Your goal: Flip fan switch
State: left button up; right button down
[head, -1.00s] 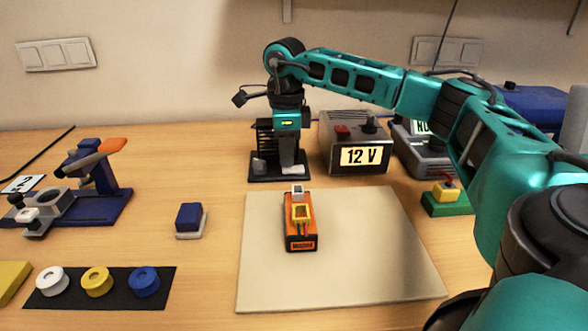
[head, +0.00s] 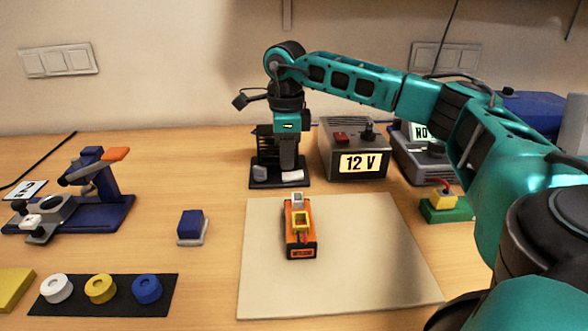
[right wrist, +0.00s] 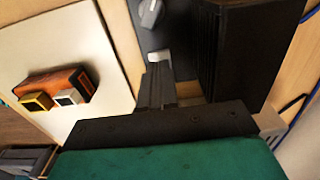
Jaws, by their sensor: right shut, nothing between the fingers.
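The fan unit (head: 264,144) is a black slatted block on a dark base at the back middle of the table. A grey knob (head: 260,174) and a small white switch (head: 292,176) sit at the front of its base. They also show in the right wrist view as the knob (right wrist: 151,13) and the white switch (right wrist: 158,57). My right gripper (head: 288,165) points down over the base, shut and empty. Its grey fingertips (right wrist: 156,75) are right at the white switch; I cannot tell whether they touch it. My left gripper is not in view.
A 12 V supply (head: 355,152) stands close right of the fan unit. An orange servo (head: 300,232) with connectors lies on the beige mat (head: 370,265) in front. A blue block (head: 190,225), a blue fixture (head: 95,208) and coloured rings on a black strip (head: 120,300) are at left.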

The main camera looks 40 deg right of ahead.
aim_at(287, 175)
jog(key=shift+r+p, duration=0.65)
jog(key=shift+r, duration=0.3)
jog(key=shift+r+p, duration=0.6)
jog(key=shift+r, duration=0.1)
jog(key=shift+r+p, duration=0.85)
jog(key=shift+r, duration=0.1)
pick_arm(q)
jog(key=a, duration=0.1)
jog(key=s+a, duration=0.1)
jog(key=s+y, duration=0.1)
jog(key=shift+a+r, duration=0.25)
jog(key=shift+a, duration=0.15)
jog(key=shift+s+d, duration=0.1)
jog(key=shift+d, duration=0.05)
